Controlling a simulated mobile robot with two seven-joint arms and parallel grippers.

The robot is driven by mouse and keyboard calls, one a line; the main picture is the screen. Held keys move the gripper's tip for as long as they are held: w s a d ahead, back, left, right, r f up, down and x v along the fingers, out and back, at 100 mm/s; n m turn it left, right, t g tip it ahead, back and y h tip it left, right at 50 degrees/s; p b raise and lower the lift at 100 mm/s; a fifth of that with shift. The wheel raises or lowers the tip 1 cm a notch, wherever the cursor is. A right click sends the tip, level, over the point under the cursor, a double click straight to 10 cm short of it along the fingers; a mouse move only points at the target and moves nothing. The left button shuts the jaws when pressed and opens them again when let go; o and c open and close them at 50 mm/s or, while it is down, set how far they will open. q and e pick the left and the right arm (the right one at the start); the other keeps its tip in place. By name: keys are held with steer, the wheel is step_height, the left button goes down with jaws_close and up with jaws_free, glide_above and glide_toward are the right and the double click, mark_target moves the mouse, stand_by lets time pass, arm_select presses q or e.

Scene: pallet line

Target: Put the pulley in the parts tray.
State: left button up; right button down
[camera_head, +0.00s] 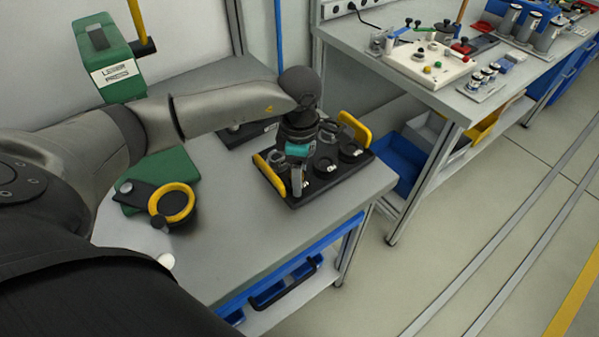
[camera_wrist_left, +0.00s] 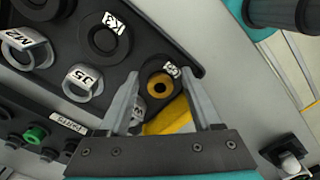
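My left gripper (camera_head: 298,186) is low over the tray's near left side. In the left wrist view the left gripper (camera_wrist_left: 160,75) has its fingers apart. A dark round part with a brass-yellow centre (camera_wrist_left: 158,88), perhaps the pulley, shows between the fingertips beside a white tag; I cannot tell whether the fingers touch it. Other rings and round parts (camera_wrist_left: 103,39) sit in tagged places. My right gripper is not in view.
A green lever press (camera_head: 110,70) stands at the back left. A black piece with a yellow ring (camera_head: 172,203) is at the bench's left. A second bench (camera_head: 330,30) with devices and cylinders is at the right.

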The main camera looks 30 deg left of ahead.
arm_select(q)
steer(key=o, duration=0.4)
steer(key=shift+r, duration=0.2)
step_height(320, 180, up, 12)
steer(key=shift+f+p, duration=0.1)
steer(key=shift+p, duration=0.85)
